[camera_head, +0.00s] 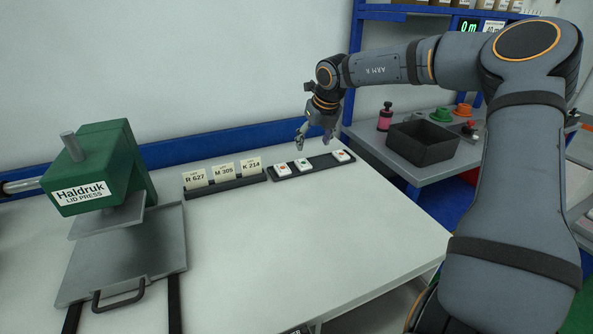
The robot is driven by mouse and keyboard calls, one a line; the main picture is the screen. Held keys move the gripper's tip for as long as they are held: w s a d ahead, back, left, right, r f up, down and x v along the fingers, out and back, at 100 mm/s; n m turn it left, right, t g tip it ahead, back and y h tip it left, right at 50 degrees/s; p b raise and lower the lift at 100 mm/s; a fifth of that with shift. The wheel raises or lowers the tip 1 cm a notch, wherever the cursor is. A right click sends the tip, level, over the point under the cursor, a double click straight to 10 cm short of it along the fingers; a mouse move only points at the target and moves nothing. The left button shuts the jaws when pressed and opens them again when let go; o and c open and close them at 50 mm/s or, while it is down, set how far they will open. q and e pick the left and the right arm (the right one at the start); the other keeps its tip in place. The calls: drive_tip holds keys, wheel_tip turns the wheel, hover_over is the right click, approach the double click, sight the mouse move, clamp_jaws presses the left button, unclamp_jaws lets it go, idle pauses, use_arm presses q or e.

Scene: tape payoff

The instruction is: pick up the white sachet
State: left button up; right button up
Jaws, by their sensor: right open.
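Three small white pieces lie spaced along a dark strip tray (320,166) at the back of the white table. The left white piece (283,169) has a reddish mark, the middle white piece (303,164) a green one, and the right white piece (342,156) a red one. I cannot tell for sure which of them is a sachet. My right gripper (313,141) is open and empty, pointing down above the tray, between the middle and right pieces in the picture. It appears apart from them. My left gripper is out of view.
Labelled cream cards (223,172) stand in a dark holder left of the tray. A green lid press (103,168) with a grey plate stands at the left. A black bin (423,142) sits on the side bench at right. The table's middle is clear.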

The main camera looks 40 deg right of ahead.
sight(303, 163)
drive_tip(key=x, duration=0.6)
drive_tip(key=shift+w+r, duration=0.1)
drive_tip(key=shift+w, duration=0.05)
drive_tip(key=x, duration=0.2)
drive_tip(key=p+x, duration=0.1)
drive_tip(key=x, duration=0.2)
drive_tip(key=shift+w+r, duration=0.1)
drive_tip(key=shift+w, duration=0.3)
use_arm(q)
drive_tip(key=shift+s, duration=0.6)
use_arm(e)
drive_tip(key=shift+s+r, duration=0.1)
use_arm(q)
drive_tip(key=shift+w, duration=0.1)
use_arm(e)
drive_tip(key=c, duration=1.2)
